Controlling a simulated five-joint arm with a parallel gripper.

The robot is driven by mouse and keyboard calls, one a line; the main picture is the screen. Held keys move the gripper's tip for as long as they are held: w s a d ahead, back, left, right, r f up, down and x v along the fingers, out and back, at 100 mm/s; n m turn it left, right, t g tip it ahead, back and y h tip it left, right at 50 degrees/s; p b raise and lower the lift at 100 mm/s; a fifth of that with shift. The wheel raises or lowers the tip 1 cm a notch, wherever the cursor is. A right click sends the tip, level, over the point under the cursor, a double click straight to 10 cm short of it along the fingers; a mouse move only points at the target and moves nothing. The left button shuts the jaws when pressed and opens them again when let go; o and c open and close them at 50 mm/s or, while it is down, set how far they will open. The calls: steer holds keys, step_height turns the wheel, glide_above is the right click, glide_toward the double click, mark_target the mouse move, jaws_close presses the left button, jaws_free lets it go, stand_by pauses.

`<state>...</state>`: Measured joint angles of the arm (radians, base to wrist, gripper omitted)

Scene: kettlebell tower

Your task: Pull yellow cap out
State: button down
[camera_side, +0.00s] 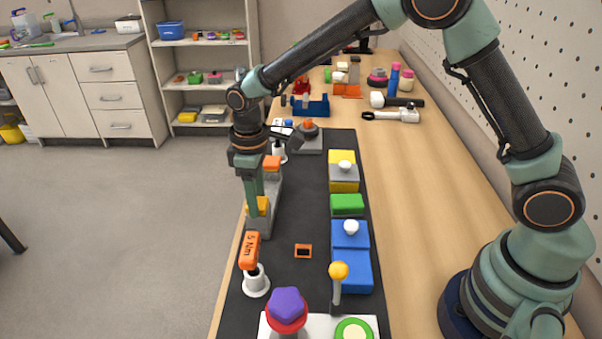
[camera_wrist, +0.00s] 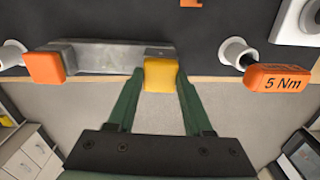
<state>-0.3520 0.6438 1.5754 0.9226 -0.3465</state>
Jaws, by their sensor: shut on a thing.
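The yellow cap (camera_wrist: 161,74) is a small block at one end of a long grey metal bar (camera_wrist: 108,57). My gripper (camera_wrist: 157,80) has its two green fingers on either side of the cap and is shut on it. In the side view my gripper (camera_side: 255,208) points down at the near end of the bar (camera_side: 265,222), and its fingers partly hide the yellow cap (camera_side: 264,204). The cap is at the bar's end; I cannot tell whether it is still seated. An orange cap (camera_side: 271,163) is at the bar's far end and also shows in the wrist view (camera_wrist: 45,67).
An orange "5 Nm" handle (camera_side: 249,251) stands in a white holder (camera_side: 256,282) close in front of the bar. Blue blocks (camera_side: 351,268), a green block (camera_side: 347,205) and a yellow-grey block (camera_side: 343,171) line the right of the black mat (camera_side: 305,282). The table edge is close on the left.

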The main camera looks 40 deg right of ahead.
steer(key=shift+r, duration=0.65)
steer(key=shift+r, duration=2.45)
